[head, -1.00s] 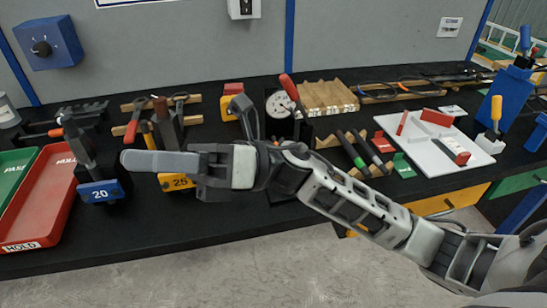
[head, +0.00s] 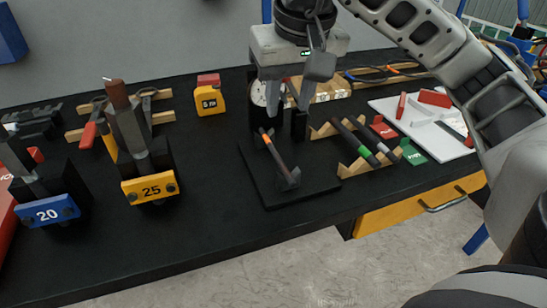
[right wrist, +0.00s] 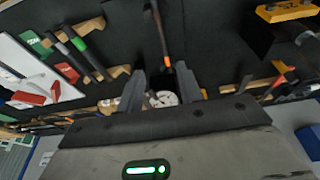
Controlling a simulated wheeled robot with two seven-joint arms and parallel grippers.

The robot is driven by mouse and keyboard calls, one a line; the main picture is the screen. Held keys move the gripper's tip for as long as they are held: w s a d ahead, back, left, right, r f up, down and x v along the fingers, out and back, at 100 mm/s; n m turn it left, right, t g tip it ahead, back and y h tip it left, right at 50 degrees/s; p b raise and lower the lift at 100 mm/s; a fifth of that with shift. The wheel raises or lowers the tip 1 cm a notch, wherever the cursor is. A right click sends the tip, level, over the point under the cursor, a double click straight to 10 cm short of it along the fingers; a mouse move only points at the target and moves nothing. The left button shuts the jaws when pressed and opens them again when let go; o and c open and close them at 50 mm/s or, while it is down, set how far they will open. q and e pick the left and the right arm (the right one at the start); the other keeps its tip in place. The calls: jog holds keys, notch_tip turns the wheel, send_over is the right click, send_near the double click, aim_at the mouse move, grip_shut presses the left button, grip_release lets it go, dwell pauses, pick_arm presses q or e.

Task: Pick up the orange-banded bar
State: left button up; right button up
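The orange-banded bar (head: 278,157) is a thin dark bar with an orange band near its upper end. It leans on a black stand with a square base (head: 262,188), its lower end in a small holder. My right gripper (head: 288,110) is above and behind the bar, pointing down, with its fingers apart and nothing between them. In the right wrist view, the bar (right wrist: 160,28) shows beyond the open fingers (right wrist: 160,80), its orange-banded end lined up with the gap. Contact is not visible. My left gripper is not in view.
A green-banded bar (head: 352,146) and a white-banded bar lie on a wooden rack right of the stand. Blocks marked 25 (head: 150,188) and 20 (head: 48,212) stand left. A dial gauge (head: 258,92) is behind, partly hidden. The table between block 25 and the stand is clear.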

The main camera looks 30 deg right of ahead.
send_near(275, 151)
jog(key=shift+s+d+f, duration=0.1)
jog(key=shift+f, duration=0.45)
jog(key=shift+d+f, duration=0.15)
jog(key=shift+f, duration=0.35)
jog(key=shift+w+x, duration=0.2)
jog(key=shift+x, duration=1.25)
jog(key=shift+w+x, duration=0.15)
jog(key=shift+x, duration=1.25)
jog(key=shift+a+r, duration=0.15)
jog(key=shift+a, duration=0.05)
grip_shut()
